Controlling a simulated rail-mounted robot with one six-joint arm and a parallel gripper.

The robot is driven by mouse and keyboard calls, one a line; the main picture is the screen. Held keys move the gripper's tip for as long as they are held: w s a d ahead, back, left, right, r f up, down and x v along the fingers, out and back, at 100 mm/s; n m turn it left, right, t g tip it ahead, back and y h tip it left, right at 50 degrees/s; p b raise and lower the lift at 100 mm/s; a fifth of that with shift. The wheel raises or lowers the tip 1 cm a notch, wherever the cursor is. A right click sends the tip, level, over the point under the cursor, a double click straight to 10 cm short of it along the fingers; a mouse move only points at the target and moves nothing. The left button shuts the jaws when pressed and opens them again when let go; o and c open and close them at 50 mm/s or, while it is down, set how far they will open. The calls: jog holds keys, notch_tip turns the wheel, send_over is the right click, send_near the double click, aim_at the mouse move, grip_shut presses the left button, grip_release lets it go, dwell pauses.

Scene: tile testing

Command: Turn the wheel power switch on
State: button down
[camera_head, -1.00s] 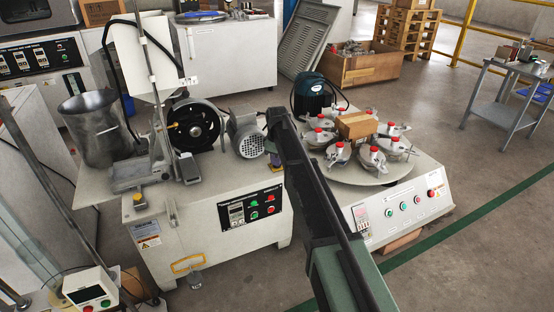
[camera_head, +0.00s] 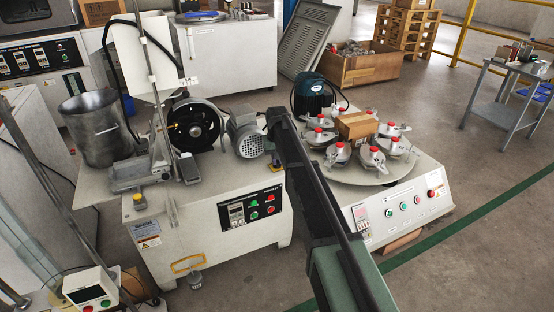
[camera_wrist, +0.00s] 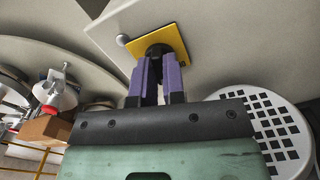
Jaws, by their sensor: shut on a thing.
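A square yellow plate (camera_wrist: 172,42) with a round black switch knob (camera_wrist: 157,49) at its middle shows in the wrist view. My gripper (camera_wrist: 158,62) has its purple fingers shut on this knob, one on each side. The fingertips cover part of the knob, so its turned position cannot be told. The black wheel (camera_head: 194,125) stands on the left machine, left of the grey motor (camera_head: 247,131).
The motor's vent grille (camera_wrist: 266,130) is close to the right of my gripper in the wrist view. A round turntable (camera_head: 371,178) with several red-topped clamps and a cardboard box (camera_head: 355,126) is to the right. A control panel (camera_head: 250,207) is on the left machine's front.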

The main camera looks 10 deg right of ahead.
jog(key=m, duration=0.6)
dwell(0.5)
jog(key=c, duration=1.2)
grip_release()
notch_tip(320, 180, up, 11)
jog(key=p, duration=1.1)
jog(key=shift+f, duration=0.15)
